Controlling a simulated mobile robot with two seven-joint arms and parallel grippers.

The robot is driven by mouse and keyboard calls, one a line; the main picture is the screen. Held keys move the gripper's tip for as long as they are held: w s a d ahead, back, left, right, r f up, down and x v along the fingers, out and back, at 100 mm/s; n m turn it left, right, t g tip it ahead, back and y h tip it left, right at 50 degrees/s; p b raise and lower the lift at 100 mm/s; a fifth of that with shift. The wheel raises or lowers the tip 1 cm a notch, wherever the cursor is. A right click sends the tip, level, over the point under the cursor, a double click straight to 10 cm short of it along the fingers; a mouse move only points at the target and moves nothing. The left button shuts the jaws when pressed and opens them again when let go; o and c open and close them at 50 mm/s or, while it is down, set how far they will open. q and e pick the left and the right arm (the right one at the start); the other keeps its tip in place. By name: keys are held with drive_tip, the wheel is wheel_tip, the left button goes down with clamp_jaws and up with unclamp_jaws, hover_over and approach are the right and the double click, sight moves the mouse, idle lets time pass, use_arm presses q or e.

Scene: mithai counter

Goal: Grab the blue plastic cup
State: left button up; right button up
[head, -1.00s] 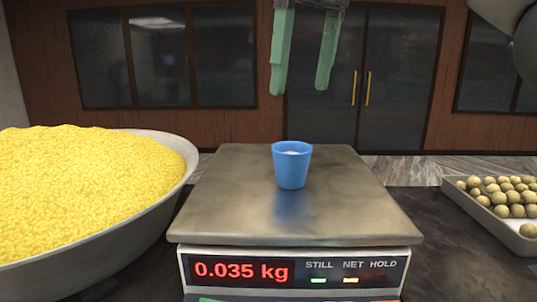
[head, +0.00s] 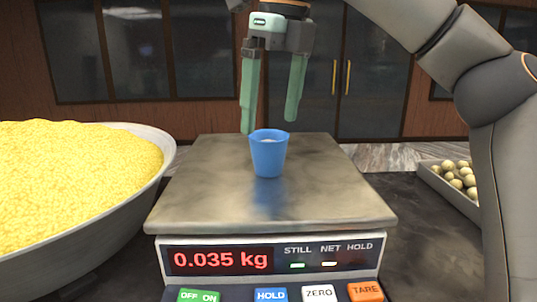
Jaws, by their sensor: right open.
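A blue plastic cup (head: 268,158) stands upright on the steel platform (head: 330,190) of a weighing scale. Something whitish shows inside the cup's mouth. My right gripper (head: 268,128) has two green fingers pointing down, spread apart, with nothing between them. It is above the cup, with its left fingertip close to the cup's rim in the picture and its right fingertip up and to the right of it. I cannot tell whether the left finger touches the cup. My left gripper is not in view.
The scale's display (head: 222,260) reads 0.035 kg, above several buttons. A large metal bowl (head: 150,190) heaped with yellow crumbs (head: 70,180) stands at left. A tray (head: 450,190) of round sweets (head: 457,174) is at right, partly behind my right arm. The dark counter shows between them.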

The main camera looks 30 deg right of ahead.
sight(268, 143)
drive_tip(key=shift+w+a+f, duration=0.1)
drive_tip(key=shift+a+f, duration=0.05)
drive_tip(key=shift+f, duration=1.25)
drive_tip(key=shift+a+f, duration=0.15)
drive_tip(key=shift+f, duration=1.25)
drive_tip(key=shift+c, duration=0.2)
drive_tip(key=c, duration=1.3)
drive_tip(key=shift+r, duration=0.2)
